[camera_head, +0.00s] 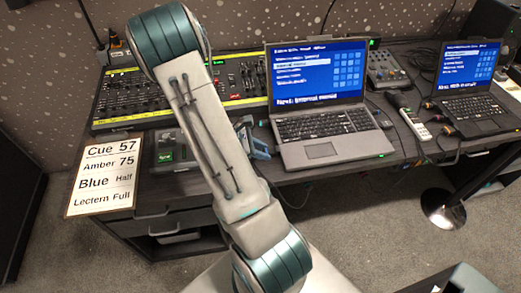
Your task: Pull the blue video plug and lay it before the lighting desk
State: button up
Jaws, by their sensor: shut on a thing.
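The lighting desk (128,96), a long black board of faders with yellow strips, stands at the back left of the table. My arm crosses in front of its middle. A small blue shape, apparently the blue video plug (261,149), shows just left of the open laptop (325,152). My gripper (248,138) is mostly hidden behind my arm link, at the plug. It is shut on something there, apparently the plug. Whether the plug is in or out of a socket cannot be told.
A cue card (103,177) lies at the table's left front. A small black box with a green screen (166,155) sits before the desk. A second laptop (468,95), a remote-like handset (415,124) and cables with plugs crowd the right. A drawer (165,221) hangs below.

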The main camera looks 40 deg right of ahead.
jog(key=shift+w+a, duration=0.15)
jog(key=shift+a, duration=0.05)
jog(key=shift+w+a+p, duration=0.2)
jog(key=shift+w+a, duration=0.35)
jog(key=shift+a, duration=0.35)
jog(key=shift+w+a+p, duration=0.2)
jog(key=shift+w+a, duration=0.35)
jog(key=shift+a, duration=0.35)
